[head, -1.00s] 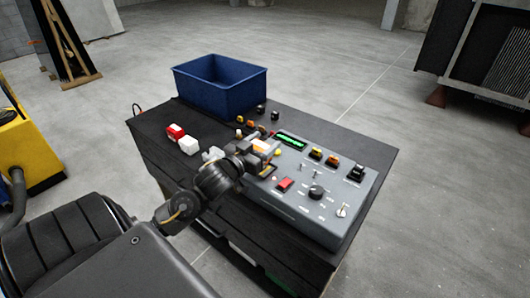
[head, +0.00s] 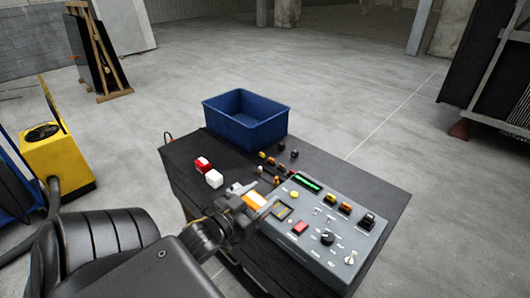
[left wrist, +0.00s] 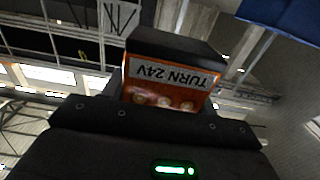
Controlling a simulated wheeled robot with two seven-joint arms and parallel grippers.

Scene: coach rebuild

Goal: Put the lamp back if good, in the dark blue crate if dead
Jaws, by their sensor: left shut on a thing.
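My left gripper (head: 252,199) is shut on an orange lamp (head: 256,201), held above the left edge of the grey test panel. In the left wrist view the lamp (left wrist: 170,82) is an orange block with a dark top, and its label reads "TURN 24V" upside down. The dark blue crate (head: 245,119) stands at the back left of the dark table, and its visible inside looks empty. A corner of the crate shows at the top right of the left wrist view (left wrist: 285,15). My right gripper is not in view.
The grey panel (head: 330,225) has a green display (head: 308,183), a red button (head: 299,228), knobs and several lamps. Small lamps stand near the crate.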

